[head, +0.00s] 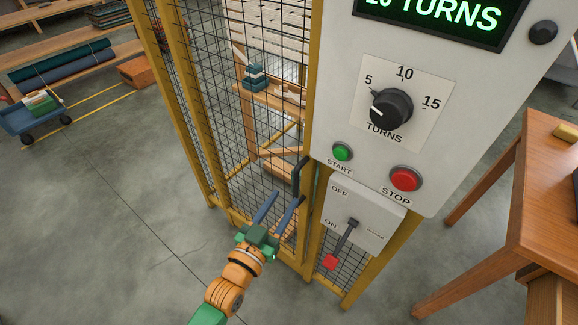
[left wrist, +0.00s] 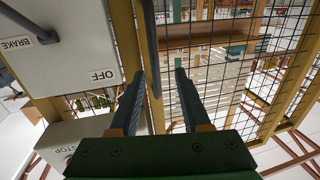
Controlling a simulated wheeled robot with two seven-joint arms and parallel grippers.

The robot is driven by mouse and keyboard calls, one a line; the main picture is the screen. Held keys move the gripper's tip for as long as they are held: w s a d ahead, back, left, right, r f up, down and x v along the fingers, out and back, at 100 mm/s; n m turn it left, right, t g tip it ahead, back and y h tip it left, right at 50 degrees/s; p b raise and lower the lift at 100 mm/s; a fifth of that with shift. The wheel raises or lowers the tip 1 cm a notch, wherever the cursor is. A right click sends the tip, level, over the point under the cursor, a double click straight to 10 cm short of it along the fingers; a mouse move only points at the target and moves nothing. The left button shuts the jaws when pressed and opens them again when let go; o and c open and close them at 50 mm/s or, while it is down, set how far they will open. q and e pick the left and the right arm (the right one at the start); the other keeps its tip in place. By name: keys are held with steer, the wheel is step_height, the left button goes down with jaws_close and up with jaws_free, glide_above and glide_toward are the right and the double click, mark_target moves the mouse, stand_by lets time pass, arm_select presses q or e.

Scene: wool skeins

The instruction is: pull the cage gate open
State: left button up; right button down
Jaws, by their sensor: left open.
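The cage gate (head: 262,140) is a black wire mesh panel in a yellow frame, standing upright and apparently flush with the post beside the control panel. Its dark bar handle (head: 297,178) is on the gate's right edge. In the left wrist view the handle (left wrist: 149,40) runs up from between the finger lines, closer to the left finger. My left gripper (head: 284,198) is open, with its blue-grey fingers pointing at the gate just below and in front of the handle. The fingers (left wrist: 160,72) hold nothing. I cannot tell whether they touch the handle. My right gripper is not in view.
The grey control panel (head: 334,75) with dial and buttons stands right of the gate. A brake box (head: 350,205) with a red-tipped lever (head: 331,262) sits below it. A wooden table (head: 545,190) is at right. The floor (head: 110,220) left of the gate is clear.

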mark_target(295, 188)
arm_select(q)
steer(key=x, duration=0.2)
steer(key=d+x, duration=0.1)
steer(key=x, duration=0.2)
steer(key=shift+d+r+b, duration=0.1)
steer(key=shift+r+b, duration=0.1)
steer(key=shift+b, duration=0.2)
steer(key=shift+w, duration=0.45)
steer(key=shift+s, duration=0.1)
steer(key=shift+c, duration=0.7)
jaws_close()
